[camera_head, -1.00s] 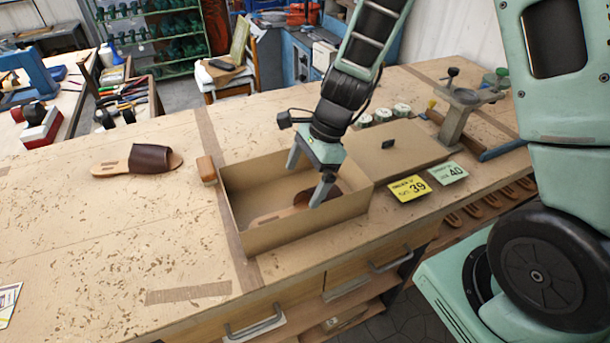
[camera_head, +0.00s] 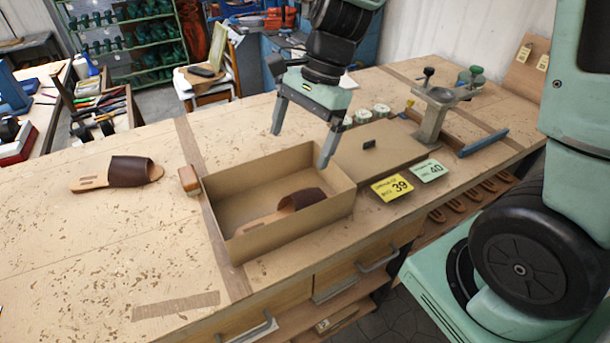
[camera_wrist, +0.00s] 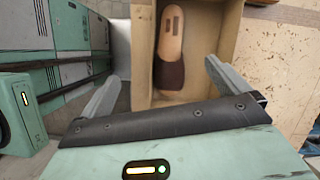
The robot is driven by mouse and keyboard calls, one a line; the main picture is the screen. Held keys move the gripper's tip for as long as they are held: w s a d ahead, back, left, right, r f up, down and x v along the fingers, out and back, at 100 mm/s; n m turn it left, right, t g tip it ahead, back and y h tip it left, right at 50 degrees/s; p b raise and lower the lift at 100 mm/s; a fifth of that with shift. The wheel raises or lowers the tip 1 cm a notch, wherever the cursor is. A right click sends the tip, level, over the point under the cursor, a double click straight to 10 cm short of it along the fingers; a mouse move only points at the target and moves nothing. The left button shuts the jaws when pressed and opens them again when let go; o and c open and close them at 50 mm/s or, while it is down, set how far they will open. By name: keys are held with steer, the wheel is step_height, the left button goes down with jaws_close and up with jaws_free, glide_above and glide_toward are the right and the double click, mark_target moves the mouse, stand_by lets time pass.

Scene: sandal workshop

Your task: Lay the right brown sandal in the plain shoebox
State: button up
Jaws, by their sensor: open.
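An open plain cardboard shoebox (camera_head: 295,236) stands on the workbench. One brown sandal (camera_head: 300,199) lies inside it, toward the box's right part; it also shows in the wrist view (camera_wrist: 171,50), flat in the box (camera_wrist: 218,60). Another brown sandal (camera_head: 130,171) lies on the bench to the left of the box. My gripper (camera_head: 302,148) is open and empty above the box, its fingers spread and apart from the sandal. In the wrist view my gripper (camera_wrist: 160,80) also shows nothing between its fingers.
A wooden brush or block (camera_head: 189,180) sits at the box's left edge. The box lid (camera_head: 385,150) lies to its right, with a yellow card marked 39 (camera_head: 391,188) and a green card marked 40 (camera_head: 431,170) near it. A metal stand (camera_head: 434,115) is farther right. The left bench is mostly clear.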

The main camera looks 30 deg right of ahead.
steer(key=s+a+n+h, duration=0.1)
steer(key=s+a+n, duration=0.3)
steer(key=s+n, duration=0.5)
steer(key=s+a+n+h, duration=0.2)
steer(key=s+a+n, duration=0.2)
steer(key=s+n, duration=0.4)
steer(key=n, duration=0.5)
steer(key=shift+s+a+r+n+h, duration=0.15)
steer(key=shift+s+r+n+h, duration=0.15)
steer(key=shift+s, duration=0.1)
